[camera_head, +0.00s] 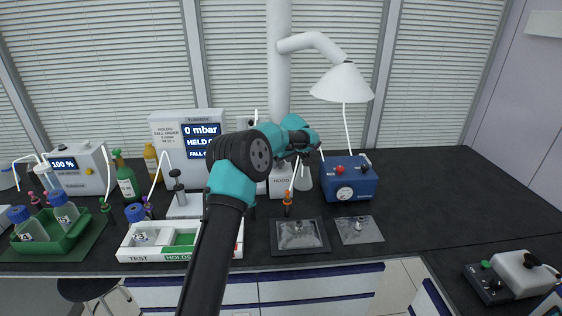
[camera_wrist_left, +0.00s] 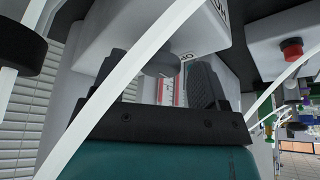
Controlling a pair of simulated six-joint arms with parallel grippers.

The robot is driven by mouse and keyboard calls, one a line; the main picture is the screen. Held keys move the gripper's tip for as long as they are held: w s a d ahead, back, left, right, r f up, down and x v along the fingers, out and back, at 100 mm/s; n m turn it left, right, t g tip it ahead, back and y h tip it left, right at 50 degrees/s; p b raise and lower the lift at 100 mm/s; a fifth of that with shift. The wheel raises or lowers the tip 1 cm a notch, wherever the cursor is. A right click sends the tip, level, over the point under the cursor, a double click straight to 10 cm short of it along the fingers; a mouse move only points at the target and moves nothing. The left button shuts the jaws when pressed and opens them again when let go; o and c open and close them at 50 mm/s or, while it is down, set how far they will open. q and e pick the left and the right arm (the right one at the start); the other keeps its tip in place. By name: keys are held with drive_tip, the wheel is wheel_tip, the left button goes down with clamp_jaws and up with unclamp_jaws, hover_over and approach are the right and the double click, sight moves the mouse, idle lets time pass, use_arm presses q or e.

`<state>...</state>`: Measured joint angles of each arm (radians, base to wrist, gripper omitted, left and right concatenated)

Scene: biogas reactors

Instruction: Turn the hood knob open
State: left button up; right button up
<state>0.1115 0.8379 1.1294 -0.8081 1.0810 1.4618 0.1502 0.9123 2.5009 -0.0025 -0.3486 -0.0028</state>
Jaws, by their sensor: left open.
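The white hood unit (camera_head: 281,188), marked HOOD, stands at the back middle of the bench under a white pipe. My left gripper (camera_head: 303,153) is in front of its upper part and hides most of it, including the knob, in the head view. In the left wrist view the grey rounded hood knob (camera_wrist_left: 163,62) sticks out from the white housing. The left gripper (camera_wrist_left: 160,88) is open there, with a dark finger on each side of the knob. I cannot tell whether either finger touches it. My right gripper is not in view.
A blue box (camera_head: 349,182) with a red knob stands right of the hood, beside a white lamp-like cone (camera_head: 343,83). A pressure display (camera_head: 201,139) stands left. A white tray (camera_head: 140,254) and two silver pouches lie in front. The bench at right is mostly clear.

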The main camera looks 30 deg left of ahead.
use_arm(q)
drive_tip(key=v, duration=1.7)
drive_tip(key=shift+r, duration=0.3)
drive_tip(key=shift+s, duration=0.15)
